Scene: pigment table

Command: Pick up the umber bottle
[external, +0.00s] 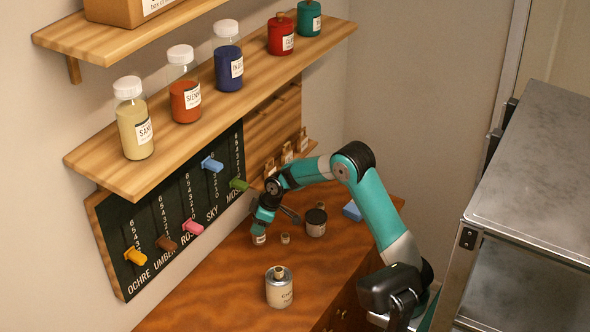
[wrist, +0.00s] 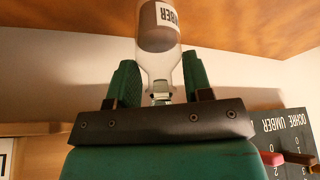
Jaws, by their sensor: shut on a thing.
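The umber bottle (wrist: 160,62) is clear glass with brown pigment and an upside-down UMBER label in the wrist view. It stands between the two green fingers of my gripper (wrist: 160,75), which is shut on its neck. In the external view the bottle (external: 259,238) shows small below my gripper (external: 264,218), close to the wooden tabletop near the wall. I cannot tell whether its base touches the table.
A small pale stopper-like piece (external: 285,238) and a dark-lidded jar (external: 316,222) stand just right. A blue block (external: 352,210) lies farther right. The slider board (external: 170,215) and shelf (external: 210,105) with several bottles are on the wall.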

